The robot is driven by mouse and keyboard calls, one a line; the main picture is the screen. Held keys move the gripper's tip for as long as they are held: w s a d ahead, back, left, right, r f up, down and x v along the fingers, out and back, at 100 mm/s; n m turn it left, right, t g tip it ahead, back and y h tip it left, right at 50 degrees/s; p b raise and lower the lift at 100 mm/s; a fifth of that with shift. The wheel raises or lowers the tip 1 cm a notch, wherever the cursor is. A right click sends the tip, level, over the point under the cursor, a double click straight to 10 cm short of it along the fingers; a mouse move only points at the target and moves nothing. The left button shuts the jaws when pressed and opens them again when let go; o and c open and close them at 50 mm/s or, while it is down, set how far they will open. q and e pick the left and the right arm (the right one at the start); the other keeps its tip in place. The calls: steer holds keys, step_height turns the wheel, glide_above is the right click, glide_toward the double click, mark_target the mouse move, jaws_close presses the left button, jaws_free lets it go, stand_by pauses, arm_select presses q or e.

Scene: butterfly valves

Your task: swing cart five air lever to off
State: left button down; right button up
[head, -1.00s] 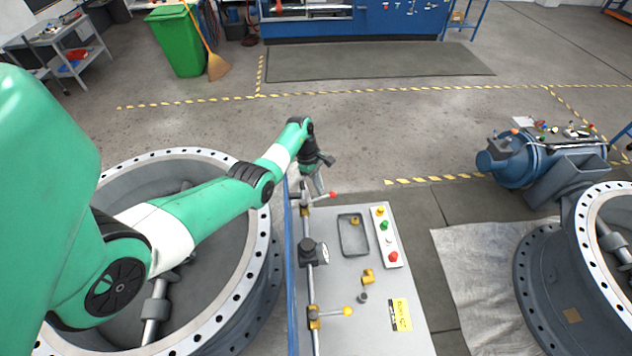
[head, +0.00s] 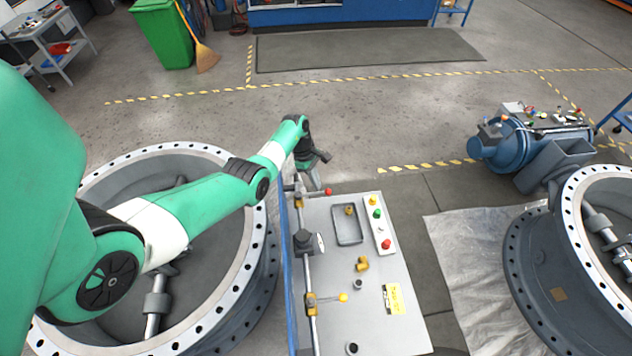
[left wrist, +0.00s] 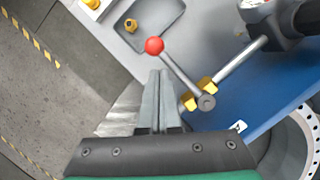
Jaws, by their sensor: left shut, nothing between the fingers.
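The cart's grey top (head: 370,325) carries a pipe along its left side with two levers. The far lever has a red ball knob (head: 329,191); the near lever has a yellow knob (head: 343,297). In the left wrist view the red knob (left wrist: 154,46) tops a grey lever arm (left wrist: 180,75) that pivots at a brass valve on the pipe. My left gripper (head: 316,187) is over the cart's far end, beside the red lever. Its fingers (left wrist: 160,75) are shut and empty, next to the lever arm; whether they touch it I cannot tell. My right gripper is out of view.
A dark gauge (head: 305,241) stands on the pipe between the levers. A shallow tray (head: 335,222), a button panel (head: 392,248) and loose brass fittings (head: 362,264) lie on the cart. Large flanged valve bodies stand left (head: 262,245) and right (head: 535,265).

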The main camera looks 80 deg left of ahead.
arm_select(q)
steer(key=w+a+p+v, duration=0.1)
steer(key=p+v, duration=0.3)
steer(key=v, duration=0.5)
steer(key=shift+w+r, duration=0.45)
steer(key=shift+w, duration=0.1)
